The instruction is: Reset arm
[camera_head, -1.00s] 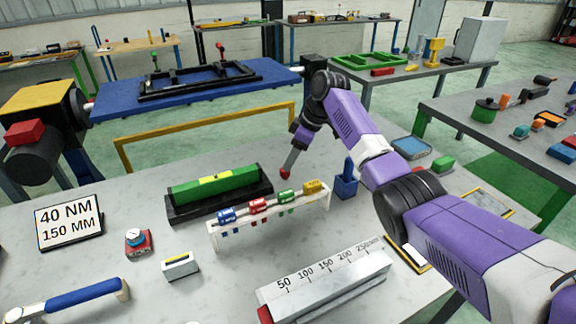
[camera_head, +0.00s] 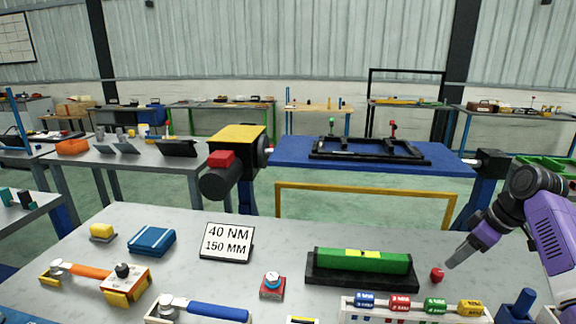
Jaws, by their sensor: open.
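My gripper (camera_head: 453,262) points down and left over the grey workbench (camera_head: 120,232). Its grey fingers are open, though seen edge-on so the gap does not show. A small red knob-like piece (camera_head: 437,274) is on the bench just left of the fingertips. It appears apart from them, and nothing shows between the fingers.
A green level (camera_head: 362,262) in a black holder is left of my gripper. A white rack with coloured pieces (camera_head: 432,305) and a blue block (camera_head: 519,304) are in front. Behind are a yellow rail (camera_head: 365,189) and a blue table (camera_head: 290,155) with a black frame.

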